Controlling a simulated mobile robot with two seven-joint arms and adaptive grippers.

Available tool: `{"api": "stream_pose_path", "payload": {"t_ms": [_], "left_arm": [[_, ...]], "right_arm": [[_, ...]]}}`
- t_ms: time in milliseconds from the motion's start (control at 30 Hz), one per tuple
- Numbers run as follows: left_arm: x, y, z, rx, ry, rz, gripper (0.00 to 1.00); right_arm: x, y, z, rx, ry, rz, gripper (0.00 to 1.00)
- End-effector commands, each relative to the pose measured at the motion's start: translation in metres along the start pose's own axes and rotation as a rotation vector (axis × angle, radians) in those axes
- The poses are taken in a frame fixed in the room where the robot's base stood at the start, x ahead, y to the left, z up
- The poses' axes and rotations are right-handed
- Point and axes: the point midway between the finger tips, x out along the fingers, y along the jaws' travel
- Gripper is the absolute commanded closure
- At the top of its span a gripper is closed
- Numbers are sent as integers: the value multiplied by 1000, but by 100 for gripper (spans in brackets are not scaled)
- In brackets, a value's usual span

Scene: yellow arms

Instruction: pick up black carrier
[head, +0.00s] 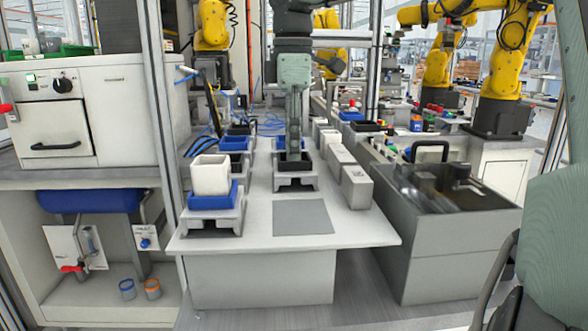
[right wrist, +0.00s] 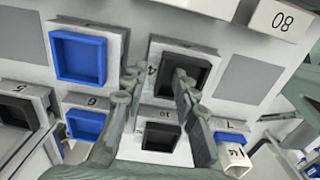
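A black carrier (head: 308,166) sits in a grey stand at the front of the middle row in the head view. In the right wrist view, a black carrier (right wrist: 190,68) sits in the stand marked 4, and another black carrier (right wrist: 160,136) lies in the stand marked 10. My right gripper (head: 293,152) points down at the front middle carrier and hides part of it. In the right wrist view my right gripper (right wrist: 156,82) has its fingers spread apart with nothing held; the right finger overlaps the near part of the stand-4 carrier. Contact cannot be told. My left gripper is not in view.
A white box in a blue carrier (head: 213,203) stands front left. Blue carriers (right wrist: 80,57) sit in neighbouring stands. Grey blocks (head: 356,187) line the table's right side. A grey square (head: 303,217) lies flat in front. A dark-topped grey tank (head: 450,245) stands at right.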

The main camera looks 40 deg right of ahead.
Motion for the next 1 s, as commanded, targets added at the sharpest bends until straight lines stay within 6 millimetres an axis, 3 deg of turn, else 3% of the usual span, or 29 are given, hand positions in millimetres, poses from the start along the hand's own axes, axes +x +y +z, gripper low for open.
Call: {"api": "stream_pose_path", "payload": {"t_ms": [33, 233, 767, 867, 1000], "left_arm": [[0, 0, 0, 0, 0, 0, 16], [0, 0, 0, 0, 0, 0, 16], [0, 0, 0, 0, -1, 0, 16], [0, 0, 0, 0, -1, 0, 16], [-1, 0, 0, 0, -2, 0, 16]], "right_arm": [[0, 0, 0, 0, 0, 0, 76], [0, 0, 0, 0, 0, 0, 100], [-3, 0, 0, 1, 1, 2, 100], [-12, 1, 0, 2, 1, 3, 100], [-39, 1, 0, 2, 1, 6, 100]]}}
